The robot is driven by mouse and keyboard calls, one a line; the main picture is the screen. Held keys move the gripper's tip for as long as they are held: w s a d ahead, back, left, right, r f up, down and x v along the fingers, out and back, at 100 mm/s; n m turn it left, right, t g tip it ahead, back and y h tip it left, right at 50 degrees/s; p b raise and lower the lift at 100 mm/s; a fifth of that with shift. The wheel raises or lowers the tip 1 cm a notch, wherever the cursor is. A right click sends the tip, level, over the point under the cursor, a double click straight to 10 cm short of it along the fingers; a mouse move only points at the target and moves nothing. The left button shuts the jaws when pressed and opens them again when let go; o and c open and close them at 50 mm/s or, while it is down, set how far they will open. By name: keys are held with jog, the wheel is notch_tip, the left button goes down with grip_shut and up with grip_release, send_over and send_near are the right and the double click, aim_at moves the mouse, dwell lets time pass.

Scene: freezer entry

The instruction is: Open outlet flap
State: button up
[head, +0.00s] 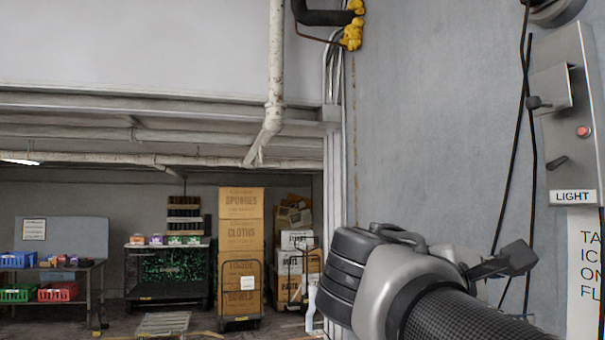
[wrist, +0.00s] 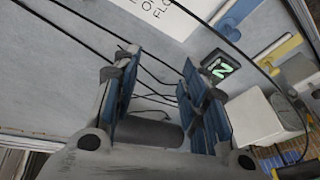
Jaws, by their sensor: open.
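My gripper (wrist: 160,95) shows in the wrist view with its two blue-padded fingers spread apart and nothing between them. A dark cylinder lies behind the fingers near the picture's bottom middle. In the head view my arm reaches in from the lower right, and the fingertips cannot be made out. A grey wall panel (head: 562,130) at the right carries a tilted square plate (head: 551,90) with a black knob, a red button (head: 583,131) and a small lever (head: 557,163). I cannot tell whether this plate is the outlet flap. A pale box (wrist: 262,118) stands right of the fingers.
Black cables (head: 514,140) hang beside the panel and cross behind the fingers in the wrist view. A paper sign (head: 584,270) hangs below the LIGHT label (head: 573,197). Stacked cartons (head: 240,238) and carts stand far left.

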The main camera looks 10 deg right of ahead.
notch_tip(320, 180, up, 10)
jog(key=w+r+n+g+h+p, duration=0.1)
jog(key=w+n+g+h+p, duration=0.15)
jog(key=p, duration=0.25)
jog(key=n+g+h+p, duration=0.2)
jog(key=n+h+p, duration=0.3)
send_near(529, 105)
jog(key=shift+m, duration=0.25)
jog(key=p+x, duration=0.4)
jog(key=x, duration=0.7)
jog(key=shift+d+r, duration=0.15)
grip_shut()
